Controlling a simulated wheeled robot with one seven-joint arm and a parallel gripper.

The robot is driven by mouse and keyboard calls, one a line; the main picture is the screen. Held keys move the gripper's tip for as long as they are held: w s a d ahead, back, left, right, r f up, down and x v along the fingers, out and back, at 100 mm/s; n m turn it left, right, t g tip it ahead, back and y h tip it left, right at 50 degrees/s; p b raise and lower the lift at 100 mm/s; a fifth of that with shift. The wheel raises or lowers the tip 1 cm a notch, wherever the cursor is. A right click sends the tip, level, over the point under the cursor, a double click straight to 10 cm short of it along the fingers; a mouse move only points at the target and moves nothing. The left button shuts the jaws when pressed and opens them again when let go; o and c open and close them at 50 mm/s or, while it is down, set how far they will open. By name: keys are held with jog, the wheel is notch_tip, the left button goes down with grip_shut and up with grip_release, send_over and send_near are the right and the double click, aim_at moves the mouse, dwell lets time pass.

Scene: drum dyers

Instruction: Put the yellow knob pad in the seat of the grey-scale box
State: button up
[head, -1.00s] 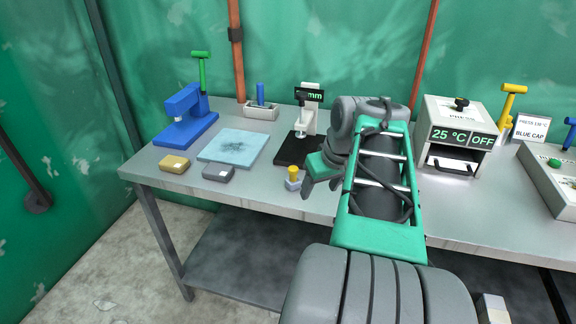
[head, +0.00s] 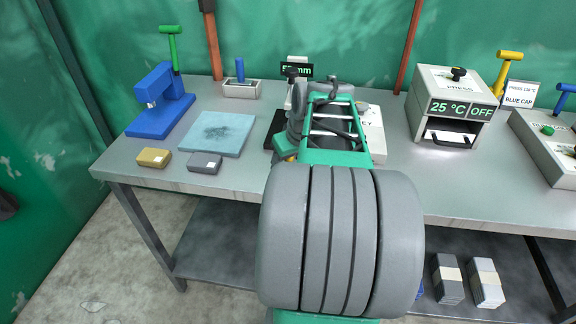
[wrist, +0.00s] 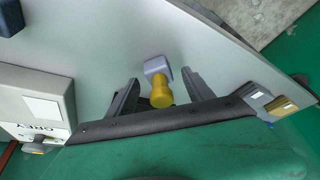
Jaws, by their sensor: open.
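The yellow knob pad (wrist: 160,90), a yellow knob on a pale grey-violet block, stands on the table in the wrist view. The two fingers of my gripper (wrist: 161,88) are apart on either side of the knob, and I see gaps between them and it. In the head view my arm covers nearly all of the pad. The white grey-scale box (wrist: 35,100) is at the left in the wrist view, and part of it (head: 372,130) shows right of my arm in the head view. Its seat cannot be made out.
A black-based gauge (head: 296,72) stands behind my arm. A pale blue mat (head: 215,135), tan block (head: 154,158), grey block (head: 204,163) and blue stand (head: 160,115) are to the left. The table's front edge is close.

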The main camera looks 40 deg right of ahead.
grip_shut()
dwell(0.7)
